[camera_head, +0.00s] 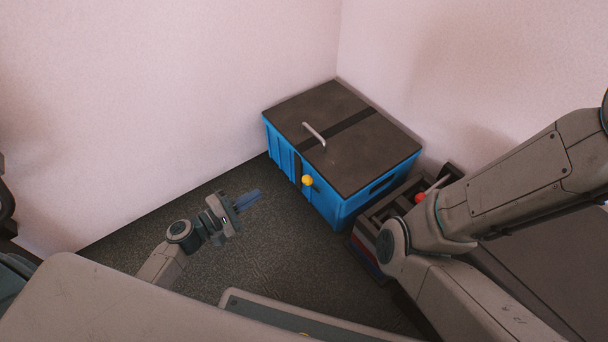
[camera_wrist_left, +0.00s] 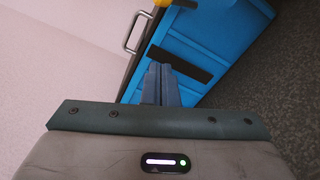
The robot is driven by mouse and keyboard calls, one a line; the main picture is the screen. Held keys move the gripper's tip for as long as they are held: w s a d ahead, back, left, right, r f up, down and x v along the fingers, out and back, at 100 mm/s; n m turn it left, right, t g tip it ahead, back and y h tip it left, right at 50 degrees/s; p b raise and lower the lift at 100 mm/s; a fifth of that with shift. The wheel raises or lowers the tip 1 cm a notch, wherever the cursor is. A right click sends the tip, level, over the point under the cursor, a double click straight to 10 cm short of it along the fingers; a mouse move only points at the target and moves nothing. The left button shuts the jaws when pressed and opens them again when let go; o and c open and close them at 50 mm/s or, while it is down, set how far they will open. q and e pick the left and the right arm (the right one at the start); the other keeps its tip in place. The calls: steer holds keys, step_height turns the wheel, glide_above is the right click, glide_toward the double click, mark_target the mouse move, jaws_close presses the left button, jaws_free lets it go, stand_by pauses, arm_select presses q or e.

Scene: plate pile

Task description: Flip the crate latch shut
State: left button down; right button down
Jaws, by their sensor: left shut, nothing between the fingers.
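A blue crate (camera_head: 288,157) with a dark lid (camera_head: 370,150) stands on the floor in the corner. The lid lies closed on it and has a metal handle (camera_head: 314,135). A latch with a yellow knob (camera_head: 307,180) is on the crate's front face, just below the lid edge. My left gripper (camera_head: 248,200) is shut and empty, left of the crate and apart from it. In the left wrist view, its fingers (camera_wrist_left: 161,84) point toward the blue crate (camera_wrist_left: 205,40), with the yellow knob (camera_wrist_left: 163,3) at the top edge. My right gripper is out of view.
A dark box (camera_head: 374,222) with compartments and a red knob (camera_head: 420,197) stands right of the crate, partly hidden by my right arm. Pale walls meet behind the crate. Dark floor (camera_head: 275,255) is clear in front of the crate.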

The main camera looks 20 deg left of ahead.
mark_target(302, 180)
arm_select(q)
steer(key=w+d+r+b, duration=0.1)
steer(key=w+d+b, duration=0.1)
steer(key=w+d, duration=0.4)
steer(key=d, duration=0.3)
steer(key=shift+w+d+r, duration=0.15)
steer(key=shift+w+r, duration=0.1)
steer(key=shift+w, duration=0.05)
steer(key=shift+s+d+r+m+b, duration=0.35)
steer(key=shift+s+d+m+b, duration=0.15)
steer(key=shift+m+b, duration=0.45)
